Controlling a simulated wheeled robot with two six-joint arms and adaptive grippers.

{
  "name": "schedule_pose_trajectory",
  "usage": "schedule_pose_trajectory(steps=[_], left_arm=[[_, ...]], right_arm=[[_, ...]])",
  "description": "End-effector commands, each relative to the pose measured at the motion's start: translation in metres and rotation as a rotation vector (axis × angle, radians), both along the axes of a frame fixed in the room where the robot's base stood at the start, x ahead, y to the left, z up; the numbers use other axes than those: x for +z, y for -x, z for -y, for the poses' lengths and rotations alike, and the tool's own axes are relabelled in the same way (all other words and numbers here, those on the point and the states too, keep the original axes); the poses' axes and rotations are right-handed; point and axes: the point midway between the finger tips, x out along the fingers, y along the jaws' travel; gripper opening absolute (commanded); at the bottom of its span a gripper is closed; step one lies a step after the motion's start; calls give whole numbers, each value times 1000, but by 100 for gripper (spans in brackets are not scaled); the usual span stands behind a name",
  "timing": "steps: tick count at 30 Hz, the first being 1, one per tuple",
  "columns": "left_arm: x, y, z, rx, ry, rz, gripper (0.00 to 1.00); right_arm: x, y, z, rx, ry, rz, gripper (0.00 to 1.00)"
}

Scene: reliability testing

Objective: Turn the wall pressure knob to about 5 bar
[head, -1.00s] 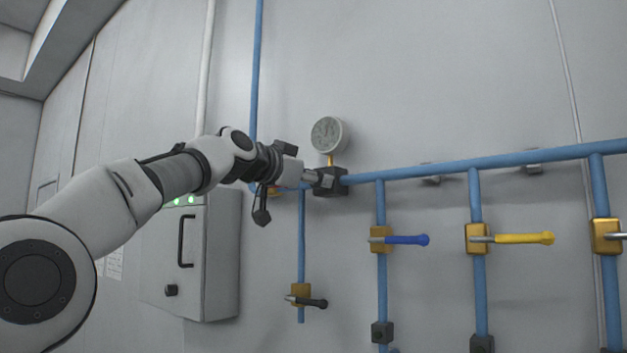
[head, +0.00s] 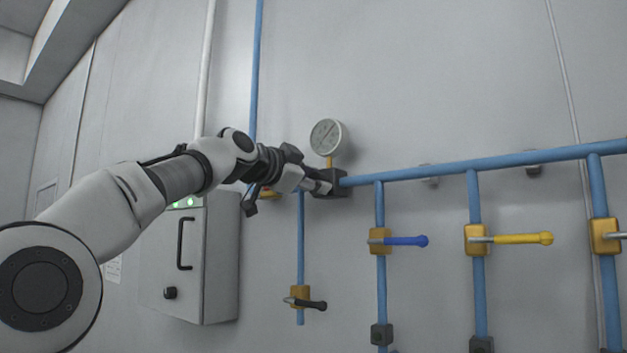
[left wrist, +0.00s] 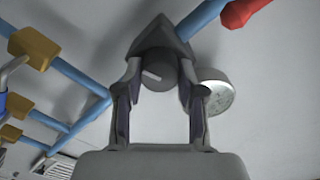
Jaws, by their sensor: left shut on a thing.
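The dark round pressure knob (left wrist: 157,70) has a pale pointer mark and sits on a dark regulator block (head: 338,184) on the blue pipe. My left gripper (left wrist: 160,76) is shut on the knob, one finger on each side of it in the left wrist view. In the head view my left gripper (head: 318,186) meets the block from the left and hides the knob. The round pressure gauge (head: 326,138) stands just above the block; its needle slants towards the upper right, but the numbers are too small to read. My right gripper is not in view.
A grey cabinet (head: 207,265) with green lights hangs below my left arm.

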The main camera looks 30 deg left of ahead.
Motion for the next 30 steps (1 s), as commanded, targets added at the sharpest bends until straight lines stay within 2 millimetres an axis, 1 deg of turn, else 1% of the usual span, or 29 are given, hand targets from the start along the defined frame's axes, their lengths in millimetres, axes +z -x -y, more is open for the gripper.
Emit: schedule_pose_trajectory(steps=[5, 6, 8, 24, 26, 28, 30], left_arm=[[-1, 0, 0, 0, 1, -1, 4], [-1, 0, 0, 0, 1, -1, 42], [-1, 0, 0, 0, 1, -1, 63], [0, 0, 0, 0, 13, -1, 64], [0, 0, 0, 0, 40, -3, 64], [1, 0, 0, 0, 104, -9, 64], [2, 0, -1, 0, 206, -16, 64]], right_arm=[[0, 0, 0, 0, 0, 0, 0], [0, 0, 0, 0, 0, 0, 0], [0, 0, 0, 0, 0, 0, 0], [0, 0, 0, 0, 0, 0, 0], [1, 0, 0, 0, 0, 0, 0], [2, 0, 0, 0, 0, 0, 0], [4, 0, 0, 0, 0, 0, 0]])
